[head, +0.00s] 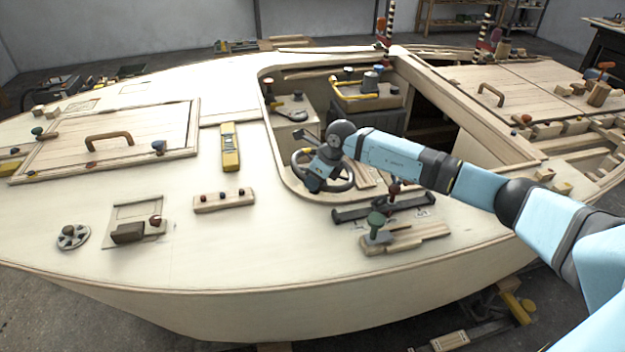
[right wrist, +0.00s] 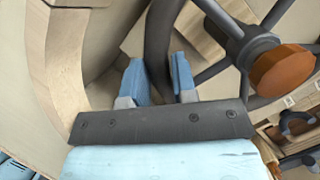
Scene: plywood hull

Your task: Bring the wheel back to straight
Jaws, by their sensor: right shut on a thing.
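The dark steering wheel (head: 349,181) sits in the cockpit opening of the plywood hull, partly covered by my right arm. My right gripper (head: 318,172) is at the left part of the wheel. In the right wrist view, the blue fingers of my right gripper (right wrist: 157,78) stand either side of the dark rim (right wrist: 160,35), shut on it. Spokes run from the rim to a dark hub with an orange-brown round cap (right wrist: 283,71). How far the wheel is turned is hard to tell. My left gripper is not in view.
A yellow-edged tray (head: 367,104) stands in the cockpit behind the wheel. A dark bar (head: 378,208) and a green-knobbed lever (head: 376,222) are on the deck in front. A yellow device (head: 230,149) lies to the left.

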